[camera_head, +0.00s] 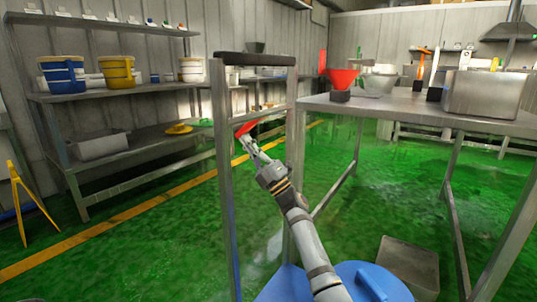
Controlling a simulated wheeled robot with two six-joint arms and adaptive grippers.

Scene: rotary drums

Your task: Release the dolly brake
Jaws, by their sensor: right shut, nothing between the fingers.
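The dolly's upright metal frame (225,180) stands in the middle, with a dark grip bar (255,59) across its top. A red piece (246,128) shows between the posts, right at my right gripper's tips; it may be the brake lever, but I cannot tell. My right gripper (243,139) is shut and empty, reaching up from the bottom between the posts. Whether it touches the red piece is unclear. A blue drum (375,283) is at the bottom edge, partly behind my right arm. The dolly's base and wheels are hidden. My left gripper is not in view.
A metal table (420,118) stands close on the right, holding a red funnel (342,78) and a steel box (487,95). A grey bin (407,264) is on the floor below. Shelves (120,94) with buckets and a yellow stand (25,200) are left. Green floor between is clear.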

